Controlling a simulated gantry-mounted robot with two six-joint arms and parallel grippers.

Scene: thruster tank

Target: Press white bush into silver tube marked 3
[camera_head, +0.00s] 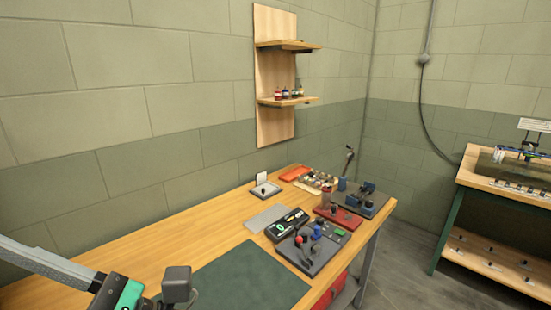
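I cannot make out the white bush or the silver tube marked 3; parts on the bench are too small to tell apart. A parts tray (318,180) with several small pieces stands near the bench's far end. My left arm comes in at the bottom left and ends in dark parts with a green label near the green mat (246,279). Its fingertips cannot be made out, and nothing is visibly held. My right gripper is not in view.
The wooden bench (195,234) is bare along its left part. A dark fixture with coloured knobs (313,247), a black box with a green light (286,224), a grey plate (267,218) and a red block (338,218) crowd its right half. A second bench (510,190) stands right.

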